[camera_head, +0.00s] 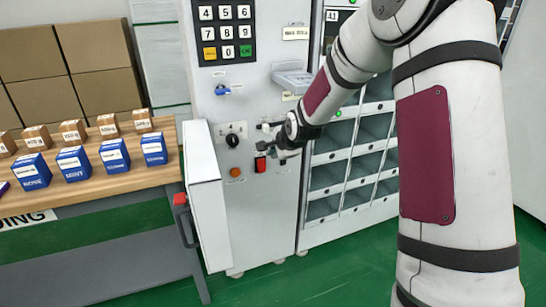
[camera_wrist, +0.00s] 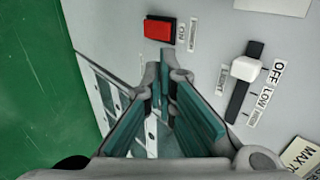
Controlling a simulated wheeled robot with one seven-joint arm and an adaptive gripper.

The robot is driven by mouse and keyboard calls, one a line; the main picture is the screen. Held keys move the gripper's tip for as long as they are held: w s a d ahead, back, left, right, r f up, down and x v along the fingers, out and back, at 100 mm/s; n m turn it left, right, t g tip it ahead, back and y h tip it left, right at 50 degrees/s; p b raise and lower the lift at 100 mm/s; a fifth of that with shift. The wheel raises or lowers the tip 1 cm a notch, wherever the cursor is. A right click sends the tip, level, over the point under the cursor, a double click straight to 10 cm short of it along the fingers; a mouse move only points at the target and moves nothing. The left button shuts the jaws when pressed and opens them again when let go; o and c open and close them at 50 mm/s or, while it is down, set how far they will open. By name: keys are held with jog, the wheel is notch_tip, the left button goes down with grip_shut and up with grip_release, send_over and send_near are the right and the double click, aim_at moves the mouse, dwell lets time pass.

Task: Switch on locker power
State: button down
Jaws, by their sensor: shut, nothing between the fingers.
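A grey cabinet panel (camera_head: 215,115) carries a red rocker switch (camera_head: 260,164) low on its front. In the wrist view the red switch (camera_wrist: 159,29) sits in a dark frame with an "ON" label beside it. My gripper (camera_head: 265,147) is shut and empty, close to the switch in the head view. In the wrist view my fingertips (camera_wrist: 167,70) point toward the switch, with a visible gap in the picture. I cannot tell whether they touch the panel.
A slider with a white knob (camera_wrist: 245,68), marked OFF and LOW, is right of the switch. A black dial (camera_head: 232,140) and orange button (camera_head: 235,172) are nearby. An open cabinet door (camera_head: 207,200) juts out at left. Lockers (camera_head: 345,135) stand behind my arm.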

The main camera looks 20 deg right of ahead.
jog(key=v, duration=0.3)
jog(key=shift+w+r+p, duration=0.1)
jog(key=shift+r+p, duration=0.25)
jog(key=shift+r, duration=0.05)
jog(key=s+a+r+n+g, duration=0.1)
jog(key=s+a+r+n, duration=0.15)
jog(key=s, duration=0.45)
jog(key=s+a+r+n+g+h, duration=0.1)
jog(key=s+r+n+g, duration=0.1)
jog(key=s+r+n, duration=0.35)
jog(key=s+a+r+n+g, duration=0.1)
jog(key=s+a+r, duration=0.1)
jog(key=s, duration=0.7)
jog(key=s+a+n+g, duration=0.15)
jog(key=s+n, duration=0.25)
jog(key=s, duration=1)
jog(key=s+a+n+g, duration=0.1)
jog(key=s+n+g, duration=0.3)
jog(key=s, duration=0.9)
notch_tip(320, 180, up, 20)
jog(key=n+t+y+p, duration=0.1)
jog(key=t+p, duration=0.3)
jog(key=p, duration=1.3)
jog(key=shift+a+f+t, duration=0.15)
jog(key=shift+a+t, duration=0.05)
jog(key=shift+t, duration=0.15)
